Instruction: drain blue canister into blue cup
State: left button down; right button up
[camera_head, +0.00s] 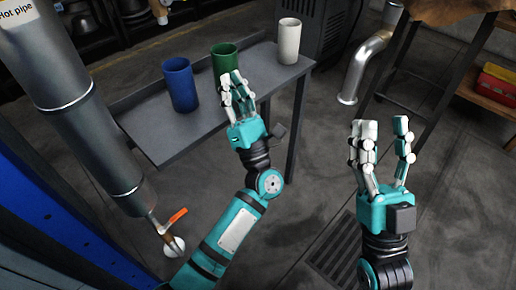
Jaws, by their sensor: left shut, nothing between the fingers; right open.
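The blue cup (181,88) stands upright on a grey table, at its left part. A large blue body (45,190) runs along the left edge, cut off by the frame. I cannot tell whether it is the blue canister. My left gripper (236,88) is shut and empty, fingers pointing up, in front of the green cup and right of the blue cup. My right gripper (382,130) is open and empty, further right over the floor.
A green cup (224,58) and a white cup (289,40) also stand on the grey table (178,135). A thick grey pipe labelled "Hot pipe" (75,95) ends in a valve with an orange handle (176,216). A bent metal pipe (362,65) stands right of the table.

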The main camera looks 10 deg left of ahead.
pick_arm(q)
jog(key=s+d+f+m+g+h, duration=0.1)
jog(key=d+f+m+g+h, duration=0.2)
jog(key=f+m+h, duration=0.4)
jog(key=s+d+f+m+g+h, duration=0.2)
jog(key=f+m+h, duration=0.6)
jog(key=m+h, duration=0.7)
jog(key=m+g, duration=0.1)
jog(key=m, duration=0.7)
jog(key=shift+s+d+f+m+h, duration=0.25)
jog(key=shift+d+m+h, duration=0.05)
jog(key=shift+d, duration=0.1)
